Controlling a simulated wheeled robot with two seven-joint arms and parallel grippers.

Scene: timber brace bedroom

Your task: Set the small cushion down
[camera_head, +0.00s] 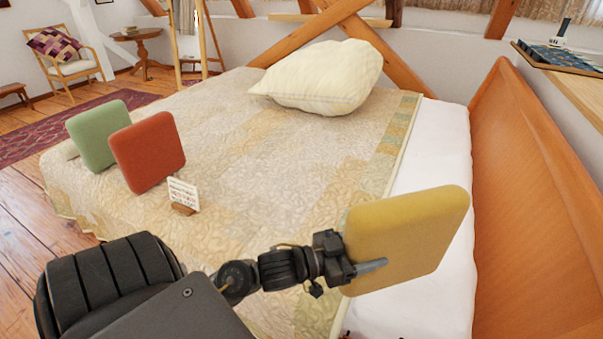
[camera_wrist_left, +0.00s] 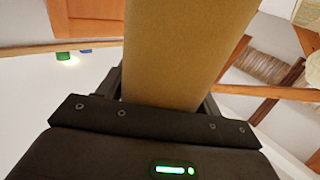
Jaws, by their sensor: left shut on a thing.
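A small mustard-yellow cushion (camera_head: 410,235) is held in my left gripper (camera_head: 358,268), above the right part of the bed near the white sheet. The cushion stands tilted on edge, and the gripper is shut on its left lower side. The cushion (camera_wrist_left: 185,50) also fills the middle of the left wrist view, between the fingers. A green cushion (camera_head: 95,135) and a red cushion (camera_head: 148,153) stand upright at the left side of the bed (camera_head: 260,170). My right gripper is not in view.
A small card on a wooden stand (camera_head: 183,195) is in front of the red cushion. A large cream pillow (camera_head: 325,78) lies at the back of the bed. The wooden headboard (camera_head: 530,200) rises at the right. The middle of the quilt is clear.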

